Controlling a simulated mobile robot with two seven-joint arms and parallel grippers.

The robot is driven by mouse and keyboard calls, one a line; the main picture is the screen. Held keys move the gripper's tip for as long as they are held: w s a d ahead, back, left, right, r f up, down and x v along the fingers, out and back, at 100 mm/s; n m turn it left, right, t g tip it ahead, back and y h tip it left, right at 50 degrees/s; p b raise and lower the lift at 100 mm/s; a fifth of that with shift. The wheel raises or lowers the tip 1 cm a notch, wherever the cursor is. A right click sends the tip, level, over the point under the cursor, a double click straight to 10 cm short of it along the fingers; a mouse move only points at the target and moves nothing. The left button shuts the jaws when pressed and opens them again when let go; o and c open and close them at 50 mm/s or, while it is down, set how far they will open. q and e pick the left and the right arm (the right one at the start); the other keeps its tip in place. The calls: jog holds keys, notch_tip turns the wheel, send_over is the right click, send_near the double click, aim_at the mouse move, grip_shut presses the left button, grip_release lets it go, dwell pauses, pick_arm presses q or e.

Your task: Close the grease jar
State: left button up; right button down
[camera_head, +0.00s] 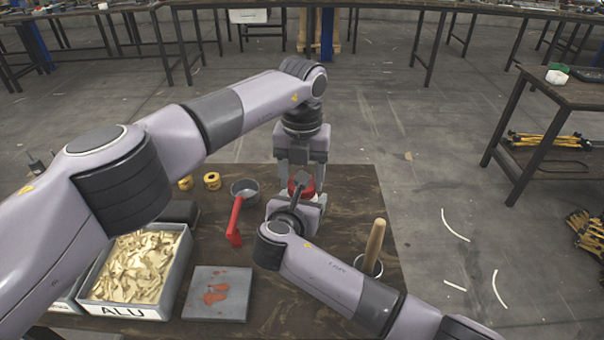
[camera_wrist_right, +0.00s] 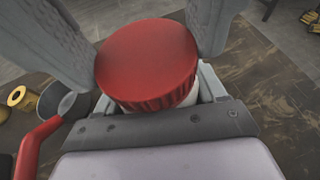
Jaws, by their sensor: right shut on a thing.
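The grease jar has a red ribbed lid (camera_wrist_right: 148,60) over a pale body (camera_wrist_right: 190,97). The lid also shows in the head view (camera_head: 302,187), between my two grippers. My right gripper (camera_wrist_right: 160,98) is shut on the jar body, below the lid. My left gripper (camera_head: 302,178) reaches down from above, its fingers one on each side of the lid. I cannot tell whether these fingers press on it. In the right wrist view the lid sits over the jar's top. Most of the jar body and the seam under the lid are hidden.
On the brown table (camera_head: 350,200), a red-handled tool (camera_head: 235,222) lies by a grey cup (camera_head: 245,189). Yellow rolls (camera_head: 212,181) are behind. A bin marked ALU (camera_head: 100,280), a grey plate (camera_head: 217,308) and a pot with a wooden handle (camera_head: 374,244) stand nearer.

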pick_arm(q)
jog(key=m, duration=0.7)
jog(key=o, duration=1.2)
jog(key=shift+c, duration=0.2)
jog(key=shift+r, duration=2.25)
jog(key=shift+c, duration=0.4)
